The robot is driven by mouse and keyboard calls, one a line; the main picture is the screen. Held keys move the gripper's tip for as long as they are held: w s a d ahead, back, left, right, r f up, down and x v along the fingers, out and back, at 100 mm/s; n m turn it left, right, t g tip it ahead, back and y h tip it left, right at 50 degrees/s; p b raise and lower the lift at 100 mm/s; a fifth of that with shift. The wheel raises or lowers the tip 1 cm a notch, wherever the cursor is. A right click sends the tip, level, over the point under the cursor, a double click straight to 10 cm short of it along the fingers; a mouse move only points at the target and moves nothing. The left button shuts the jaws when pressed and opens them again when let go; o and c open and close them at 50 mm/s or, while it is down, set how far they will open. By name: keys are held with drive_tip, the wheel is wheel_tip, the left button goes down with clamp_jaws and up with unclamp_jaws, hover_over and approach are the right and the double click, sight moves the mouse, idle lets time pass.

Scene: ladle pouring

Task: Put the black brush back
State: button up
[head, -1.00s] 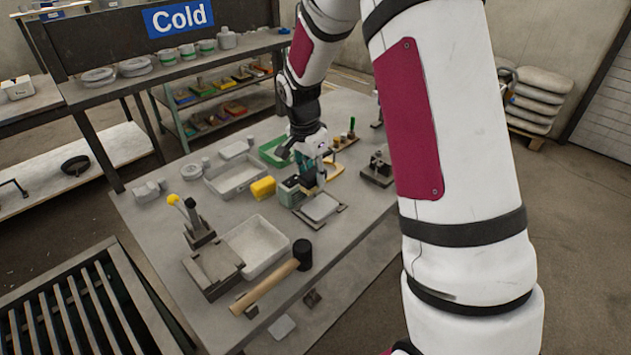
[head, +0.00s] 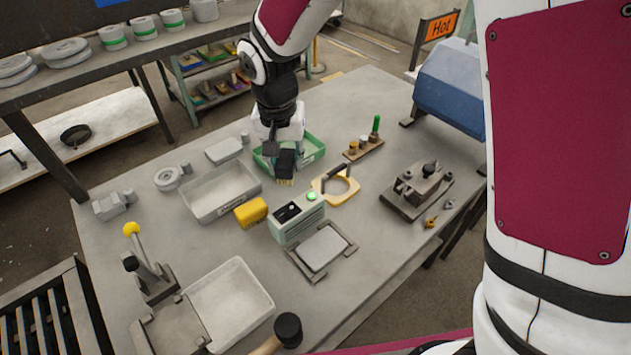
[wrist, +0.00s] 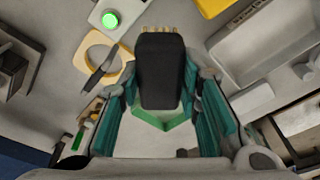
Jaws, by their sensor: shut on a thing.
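The black brush (head: 285,162) hangs from my gripper (head: 279,138) in the head view, its pale bristles pointing down. In the wrist view the brush (wrist: 160,72) sits between the teal fingers of my gripper (wrist: 162,100), which is shut on it. The bristle tips show at the brush's far end. The green tray (head: 318,143) lies behind and around the brush in the head view. Part of its rim (wrist: 150,118) shows beyond the brush in the wrist view. The brush hides part of the tray, and I cannot tell whether they touch.
A box with a lit green button (head: 300,217), a yellow block (head: 251,212) and a yellow ring-shaped tool (head: 338,188) stand close in front. A grey tray (head: 222,191) is to the left. A small rack with a green-handled piece (head: 375,128) is to the right.

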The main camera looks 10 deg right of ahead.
drive_tip(key=shift+w, duration=0.15)
drive_tip(key=shift+f, duration=0.4)
wheel_tip(320, 180, down, 9)
drive_tip(key=shift+w+f, duration=0.1)
drive_tip(key=shift+f, duration=0.1)
drive_tip(key=o, duration=1.1)
